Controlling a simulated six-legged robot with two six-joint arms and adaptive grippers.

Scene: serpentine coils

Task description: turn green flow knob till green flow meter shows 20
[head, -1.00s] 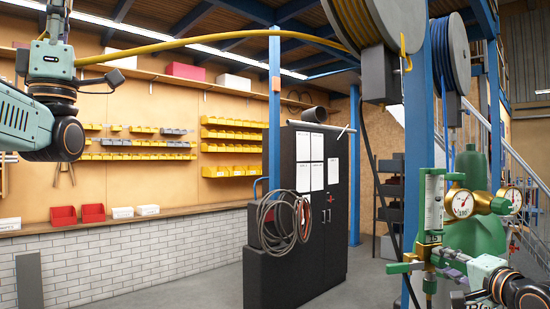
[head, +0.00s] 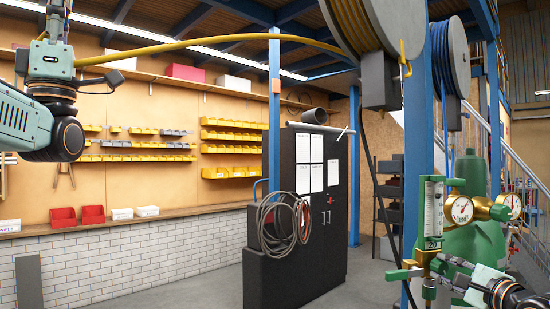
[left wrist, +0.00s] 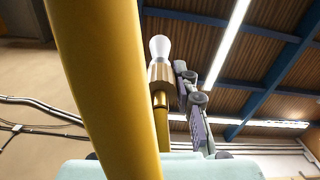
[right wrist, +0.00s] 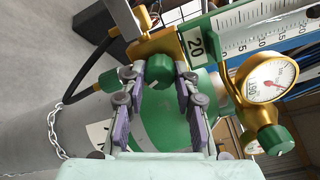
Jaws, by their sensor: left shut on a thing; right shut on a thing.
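The green flow meter (head: 433,212) is a clear upright tube with a scale, at the right of the head view. Its tag reads 20, and that tag (right wrist: 196,46) also shows in the right wrist view beside the scale. The green knob (right wrist: 159,68) sits on the brass body below the meter. My right gripper (right wrist: 158,78) is shut on it, purple-padded fingers on both sides; it shows in the head view too (head: 446,268). My left gripper (head: 52,32) is high at the left, shut on the yellow hose (head: 160,45). The hose (left wrist: 105,90) hides much of the left wrist view.
Two round brass gauges (head: 460,209) stand right of the meter, above a green cylinder (head: 475,250). A black hose (right wrist: 85,78) and a chain (right wrist: 55,130) are near the right gripper. A blue post (head: 418,120) and hose reel (head: 350,25) are close by.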

